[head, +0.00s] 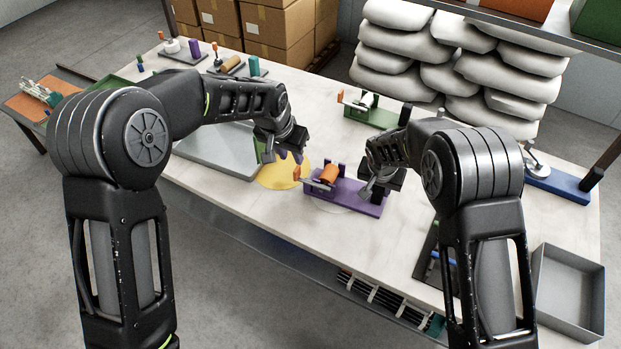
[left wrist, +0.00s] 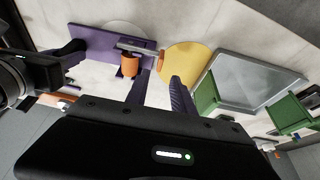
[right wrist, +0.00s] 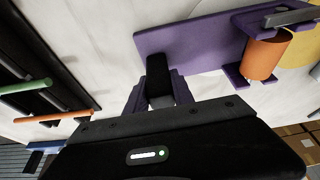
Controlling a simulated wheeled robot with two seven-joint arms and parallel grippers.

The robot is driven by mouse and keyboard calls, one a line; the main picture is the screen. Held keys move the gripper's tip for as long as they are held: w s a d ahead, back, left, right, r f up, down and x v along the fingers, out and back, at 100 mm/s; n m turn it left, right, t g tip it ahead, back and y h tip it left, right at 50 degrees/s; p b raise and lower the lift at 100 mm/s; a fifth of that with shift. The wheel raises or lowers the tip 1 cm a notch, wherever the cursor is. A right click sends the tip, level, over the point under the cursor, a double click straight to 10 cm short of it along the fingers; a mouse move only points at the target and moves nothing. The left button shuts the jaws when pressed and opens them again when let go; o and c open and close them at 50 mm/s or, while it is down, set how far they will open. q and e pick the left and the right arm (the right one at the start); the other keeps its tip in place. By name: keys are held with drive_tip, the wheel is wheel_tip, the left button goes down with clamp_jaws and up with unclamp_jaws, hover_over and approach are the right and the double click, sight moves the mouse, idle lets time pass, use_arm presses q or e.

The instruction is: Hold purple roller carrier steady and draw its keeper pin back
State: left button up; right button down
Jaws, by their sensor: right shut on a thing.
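The purple roller carrier (head: 345,197) lies on the white table and bears an orange roller (head: 328,175). Its grey keeper pin (left wrist: 135,49) ends in an orange knob (left wrist: 161,60) on the side toward my left gripper; the knob (head: 297,173) also shows in the head view. My left gripper (head: 289,157) is open and empty, its two purple fingers apart, with the knob just beyond the fingertips in the left wrist view. My right gripper (right wrist: 158,95) is shut on the carrier's black upright grip (right wrist: 157,68) at the end away from the knob.
A yellow disc (head: 275,177) and a grey tray (head: 215,152) lie left of the carrier. A green fixture (head: 372,115) stands behind it, and a blue one (head: 560,183) at the right. An empty grey bin (head: 568,285) is at the front right.

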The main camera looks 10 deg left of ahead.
sight(296, 168)
use_arm(q)
drive_tip(key=shift+x, duration=4.55)
clamp_jaws()
drive_tip(key=shift+a, duration=0.15)
drive_tip(key=shift+w+a, duration=0.25)
drive_tip(key=shift+a, duration=0.55)
drive_tip(key=shift+w+a, duration=0.25)
drive_tip(key=shift+a, duration=0.55)
drive_tip(key=shift+w+a, duration=0.2)
drive_tip(key=shift+a, duration=0.55)
use_arm(e)
drive_tip(key=shift+d, duration=0.1)
use_arm(q)
drive_tip(key=shift+o, duration=0.5)
unclamp_jaws()
drive_tip(key=shift+d, duration=0.15)
